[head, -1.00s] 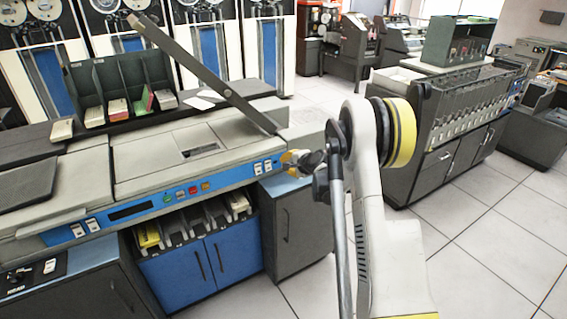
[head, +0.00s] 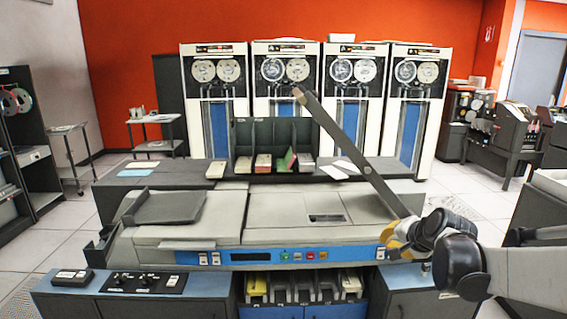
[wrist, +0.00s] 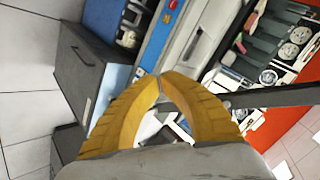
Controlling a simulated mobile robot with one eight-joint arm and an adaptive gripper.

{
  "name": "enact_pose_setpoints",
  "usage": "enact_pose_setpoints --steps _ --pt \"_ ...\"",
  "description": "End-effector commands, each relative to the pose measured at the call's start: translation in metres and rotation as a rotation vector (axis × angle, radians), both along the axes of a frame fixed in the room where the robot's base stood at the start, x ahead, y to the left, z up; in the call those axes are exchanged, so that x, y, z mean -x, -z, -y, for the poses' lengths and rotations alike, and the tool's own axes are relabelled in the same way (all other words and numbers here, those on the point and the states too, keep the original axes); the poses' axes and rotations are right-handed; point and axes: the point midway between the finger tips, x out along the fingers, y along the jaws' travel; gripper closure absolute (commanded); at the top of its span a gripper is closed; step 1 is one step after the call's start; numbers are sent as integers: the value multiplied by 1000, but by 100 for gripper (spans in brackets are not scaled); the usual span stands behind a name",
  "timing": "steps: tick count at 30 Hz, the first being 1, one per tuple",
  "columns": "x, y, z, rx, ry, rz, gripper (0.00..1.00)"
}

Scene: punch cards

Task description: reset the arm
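My gripper (head: 393,248) is at the right end of the card machine's front, beside the blue control strip (head: 270,257). In the wrist view its two yellow fingers (wrist: 158,80) meet at the tips, with nothing seen held between them. The gap behind the tips shows only background. My arm comes in from the right edge of the head view, with its dark joint just right of the gripper. Whether the fingers touch the machine cannot be told.
A long grey bar (head: 350,150) slants up and left from near my gripper. Card bins (head: 275,150) stand behind the machine (head: 290,215). Tape cabinets (head: 347,110) line the back. Blue-topped cabinets (head: 130,290) stand in front. Open floor (head: 470,190) lies to the right.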

Motion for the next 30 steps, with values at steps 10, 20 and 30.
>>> enact_pose_setpoints --steps 10,20,30 --pt "169 -32 -81 369 -340 -97 100" --pt "286 -3 -100 637 -584 -158 100" --pt "301 4 -100 679 -622 -168 100"
